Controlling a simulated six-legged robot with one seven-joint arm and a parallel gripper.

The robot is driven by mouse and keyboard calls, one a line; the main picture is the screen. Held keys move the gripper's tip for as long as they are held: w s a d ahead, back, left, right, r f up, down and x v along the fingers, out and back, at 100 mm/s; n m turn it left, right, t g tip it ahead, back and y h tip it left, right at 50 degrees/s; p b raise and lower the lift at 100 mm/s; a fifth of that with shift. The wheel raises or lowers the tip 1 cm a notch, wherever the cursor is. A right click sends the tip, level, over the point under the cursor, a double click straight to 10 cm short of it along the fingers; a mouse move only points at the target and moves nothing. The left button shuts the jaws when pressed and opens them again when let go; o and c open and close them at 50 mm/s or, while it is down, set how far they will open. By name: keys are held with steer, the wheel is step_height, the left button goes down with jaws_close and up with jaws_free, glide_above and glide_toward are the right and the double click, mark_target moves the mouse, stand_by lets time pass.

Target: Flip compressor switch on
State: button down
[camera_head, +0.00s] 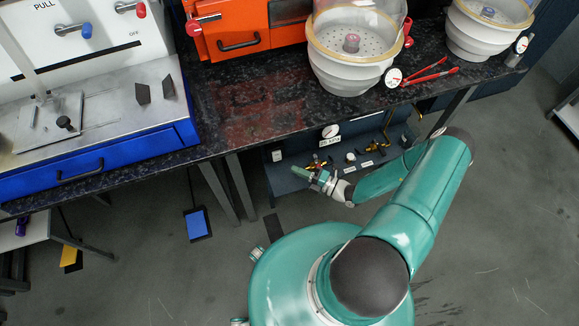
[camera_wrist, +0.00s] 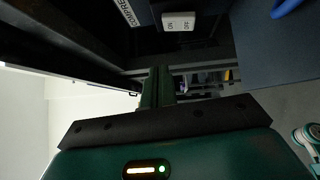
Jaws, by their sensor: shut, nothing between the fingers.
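The compressor switch (camera_wrist: 178,22) is a small white plate with dark markings near the top of the wrist view. A white label (camera_wrist: 127,12) starting with "COMPRE" is beside it, partly cut off. In the head view a small white plate (camera_head: 277,156) on the dark panel under the bench appears to be the same switch. My gripper (camera_head: 300,172) is just right of and below it in that picture. In the wrist view its green fingers (camera_wrist: 158,88) are closed together and empty, apart from the switch. Which way the switch is set cannot be told.
The black speckled bench top (camera_head: 245,65) overhangs the panel. A gauge (camera_head: 330,131) and brass fittings (camera_head: 316,164) sit close to my gripper. Bench legs (camera_head: 240,185) stand to the left. A blue pedal (camera_head: 197,224) lies on open grey floor.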

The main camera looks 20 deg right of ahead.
steer(key=shift+r+v, duration=0.15)
steer(key=shift+v, duration=0.75)
steer(key=shift+r+v, duration=0.2)
steer(key=shift+v, duration=0.7)
steer(key=shift+r+v, duration=0.15)
steer(key=shift+v, duration=0.8)
steer(key=shift+d, duration=0.1)
